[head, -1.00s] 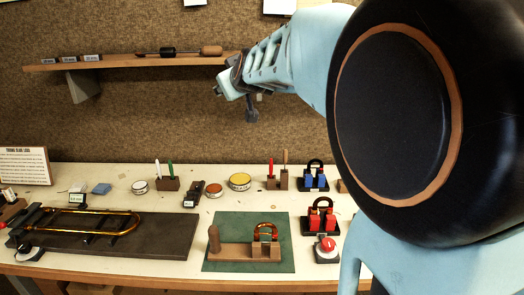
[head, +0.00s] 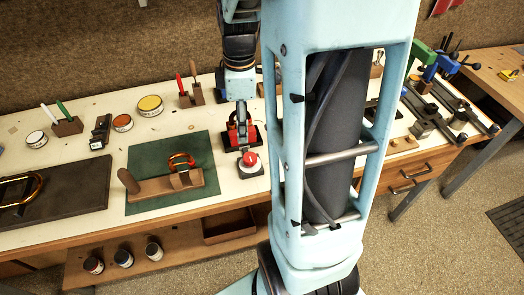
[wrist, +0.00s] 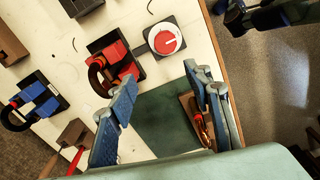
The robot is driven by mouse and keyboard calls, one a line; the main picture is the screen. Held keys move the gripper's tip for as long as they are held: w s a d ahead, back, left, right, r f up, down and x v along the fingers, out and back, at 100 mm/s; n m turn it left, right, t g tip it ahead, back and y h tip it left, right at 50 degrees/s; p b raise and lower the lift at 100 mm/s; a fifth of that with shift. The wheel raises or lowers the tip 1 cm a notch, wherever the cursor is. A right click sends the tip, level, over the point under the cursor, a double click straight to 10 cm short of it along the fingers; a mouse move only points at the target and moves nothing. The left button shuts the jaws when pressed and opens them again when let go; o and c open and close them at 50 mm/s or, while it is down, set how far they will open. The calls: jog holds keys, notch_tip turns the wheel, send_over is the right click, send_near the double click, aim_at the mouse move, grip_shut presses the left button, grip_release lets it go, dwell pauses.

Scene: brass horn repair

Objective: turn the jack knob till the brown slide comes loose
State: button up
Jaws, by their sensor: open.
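The jack knob (head: 250,159) is a round red dial on a dark square base near the bench's front edge. It also shows in the wrist view (wrist: 165,40), with a white mark on its face. A short rod joins it to the jack with red blocks (wrist: 110,53). A dark U-shaped tube, seemingly the brown slide (wrist: 95,78), sits at these blocks; I cannot tell whether it is loose. My gripper (head: 240,97) points down over the jack, behind the knob. In the wrist view my gripper (wrist: 160,75) is open and empty, its fingers apart.
A green mat (head: 140,160) left of the knob carries a wooden block (head: 155,190) with a copper-coloured slide (head: 181,161). A blue jack (wrist: 38,103) stands beside the red one. A holder with red and wooden-handled tools (head: 197,96) is behind. Clamps (head: 425,100) lie at right.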

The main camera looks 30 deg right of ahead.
aim_at(249, 156)
jog(key=f, duration=0.3)
jog(key=s+f, duration=0.1)
jog(key=f, duration=0.7)
jog(key=shift+s+d, duration=0.3)
jog(key=shift+d, duration=0.05)
jog(key=shift+c, duration=0.5)
jog(key=c, duration=1)
jog(key=shift+c, duration=0.2)
jog(key=shift+m, duration=0.3)
